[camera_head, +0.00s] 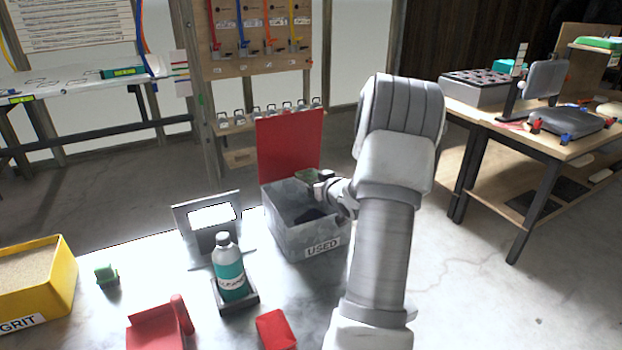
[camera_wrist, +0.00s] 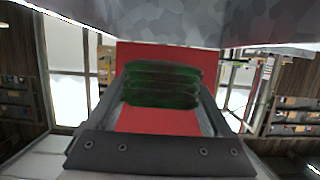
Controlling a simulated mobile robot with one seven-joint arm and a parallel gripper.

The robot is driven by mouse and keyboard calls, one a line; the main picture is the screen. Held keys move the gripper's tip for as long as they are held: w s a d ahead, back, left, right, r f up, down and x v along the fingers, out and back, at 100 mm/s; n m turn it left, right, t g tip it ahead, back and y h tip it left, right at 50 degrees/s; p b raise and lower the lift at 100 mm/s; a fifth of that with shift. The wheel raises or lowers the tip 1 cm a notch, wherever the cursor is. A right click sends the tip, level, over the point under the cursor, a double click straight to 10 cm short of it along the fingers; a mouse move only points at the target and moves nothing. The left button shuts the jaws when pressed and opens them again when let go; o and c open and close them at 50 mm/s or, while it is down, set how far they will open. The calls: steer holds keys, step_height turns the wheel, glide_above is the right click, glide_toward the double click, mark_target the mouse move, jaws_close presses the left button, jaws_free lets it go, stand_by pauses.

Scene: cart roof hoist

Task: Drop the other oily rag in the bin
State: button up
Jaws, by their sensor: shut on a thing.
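The bin (camera_head: 322,249) is a grey metal box marked USED, with its red lid (camera_head: 290,146) standing open at the back. My gripper (camera_head: 318,179) is at the bin's right side, over its opening and near rim height. It is shut on a green, dark-stained oily rag (camera_head: 305,175). In the wrist view the folded rag (camera_wrist: 161,84) shows between the two fingers, with the red lid (camera_wrist: 158,122) behind it. A dark thing (camera_head: 310,215) lies inside the bin; I cannot tell for sure what it is. My wrist hides part of the bin's right side.
On the table stand a teal bottle (camera_head: 231,270) in a dark tray, a grey stand (camera_head: 190,222), a yellow GRIT box (camera_head: 66,275), a small green brush-like block (camera_head: 106,275) and red items (camera_head: 275,330). A workbench (camera_head: 560,148) stands at the right. Open floor lies between.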

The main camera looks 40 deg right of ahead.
step_height(320, 180, down, 4)
steer(key=shift+r+b, duration=0.2)
steer(key=shift+b, duration=0.8)
steer(key=o, duration=1.1)
steer(key=p+v, duration=0.2)
steer(key=v, duration=1.5)
steer(key=shift+s+r, duration=0.1)
steer(key=shift+s, duration=0.15)
